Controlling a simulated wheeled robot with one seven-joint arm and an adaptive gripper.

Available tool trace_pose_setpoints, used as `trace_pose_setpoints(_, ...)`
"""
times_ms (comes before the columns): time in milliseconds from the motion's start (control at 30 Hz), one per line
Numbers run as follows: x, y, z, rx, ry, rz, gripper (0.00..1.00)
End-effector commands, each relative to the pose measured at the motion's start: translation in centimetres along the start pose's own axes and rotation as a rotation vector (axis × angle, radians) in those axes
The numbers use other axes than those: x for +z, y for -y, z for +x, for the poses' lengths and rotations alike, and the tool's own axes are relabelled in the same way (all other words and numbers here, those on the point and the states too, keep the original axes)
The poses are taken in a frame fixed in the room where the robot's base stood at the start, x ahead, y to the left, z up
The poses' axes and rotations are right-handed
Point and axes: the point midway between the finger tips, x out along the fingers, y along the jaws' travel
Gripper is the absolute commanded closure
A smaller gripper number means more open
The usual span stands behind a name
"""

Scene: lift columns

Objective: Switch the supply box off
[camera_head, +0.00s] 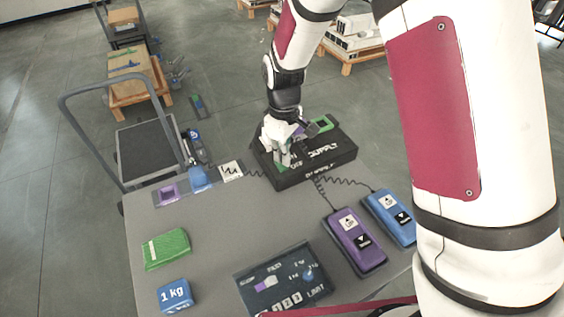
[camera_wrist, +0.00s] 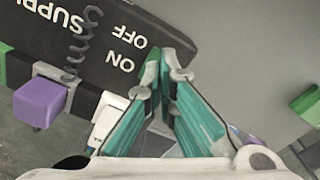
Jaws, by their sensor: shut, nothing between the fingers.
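The supply box (camera_head: 325,168) is a black box at the back right of the grey table, lettered SUPPLY with ON and OFF. In the wrist view its dark top (camera_wrist: 98,50) fills the upper left, the lettering upside down. My gripper (camera_head: 281,160) is over the left part of the box, pointing down. In the wrist view its green-lined fingers (camera_wrist: 167,72) are shut and empty, with the tips close to the ON mark. A white part (camera_wrist: 106,115), perhaps the switch, shows just left of the fingers and is partly hidden by them. I cannot tell its position or any contact.
A purple plug (camera_wrist: 40,102) sits at the box edge. Purple (camera_head: 355,240) and blue (camera_head: 389,217) hand controls with coiled cords lie at the right. A control panel (camera_head: 287,282), a green block (camera_head: 166,249) and a blue 1 kg block (camera_head: 175,295) lie nearer. A cart (camera_head: 147,152) stands left.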

Motion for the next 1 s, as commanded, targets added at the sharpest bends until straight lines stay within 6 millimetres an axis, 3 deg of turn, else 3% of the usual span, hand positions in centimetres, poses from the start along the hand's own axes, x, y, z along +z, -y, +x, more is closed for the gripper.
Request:
trace_pose_setpoints(600, 0.0, 0.0, -4.5, 0.001, -0.002, 0.002, 1.0)
trace_pose_setpoints(1000, 0.0, 0.0, -4.9, 0.0, 0.0, 0.001, 1.0)
